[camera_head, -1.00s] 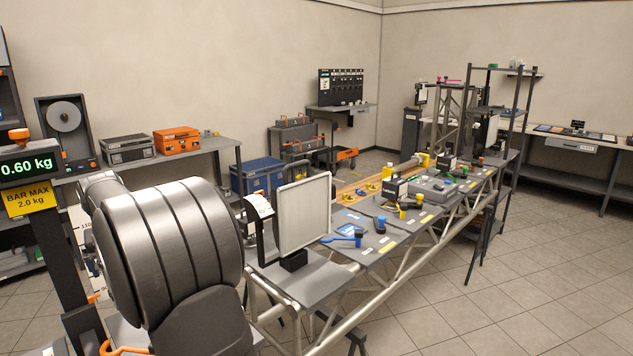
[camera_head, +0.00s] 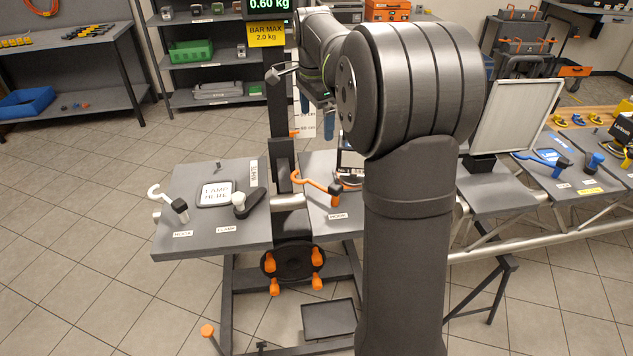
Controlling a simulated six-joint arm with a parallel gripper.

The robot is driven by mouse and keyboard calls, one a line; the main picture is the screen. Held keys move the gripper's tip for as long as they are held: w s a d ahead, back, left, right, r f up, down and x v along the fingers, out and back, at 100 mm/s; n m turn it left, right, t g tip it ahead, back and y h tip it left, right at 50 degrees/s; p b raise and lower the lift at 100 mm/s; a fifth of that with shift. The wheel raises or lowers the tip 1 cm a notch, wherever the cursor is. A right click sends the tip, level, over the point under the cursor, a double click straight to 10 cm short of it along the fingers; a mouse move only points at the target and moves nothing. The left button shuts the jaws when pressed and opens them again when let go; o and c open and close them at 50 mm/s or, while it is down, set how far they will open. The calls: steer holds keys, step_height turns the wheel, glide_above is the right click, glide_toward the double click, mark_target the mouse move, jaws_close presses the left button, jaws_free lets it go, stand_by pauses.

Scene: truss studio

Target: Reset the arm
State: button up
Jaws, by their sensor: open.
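My arm (camera_head: 408,250) stands large in the right half of the view and bends at a thick ribbed joint. Its far part reaches back behind that joint to my gripper (camera_head: 318,116), which points down with two bluish fingers apart. The gripper is small, partly covered by my arm, and I see nothing between its fingers. The scale display (camera_head: 268,5) reads 0.60 kg, over a yellow "BAR MAX 2.0 kg" sign (camera_head: 266,34).
A left plate (camera_head: 180,238) carries a white hook (camera_head: 167,201), a black clamp (camera_head: 248,203) and a "LAMP HERE" pad (camera_head: 216,193). An orange hook (camera_head: 316,183) lies on the plate right of it. A pale panel (camera_head: 513,115) stands right of my arm. Tiled floor at left is clear.

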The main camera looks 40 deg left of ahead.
step_height(320, 180, down, 10)
steer(key=s+m, duration=0.1)
steer(key=m, duration=0.2)
steer(key=shift+s+d+r+m+g+h, duration=0.25)
steer(key=shift+s+d+m+g+h, duration=0.05)
steer(key=shift+g, duration=0.1)
steer(key=shift+r, duration=0.1)
stand_by(0.5)
step_height(320, 180, up, 10)
steer(key=shift+s+a, duration=0.15)
stand_by(0.3)
steer(key=shift+c, duration=0.2)
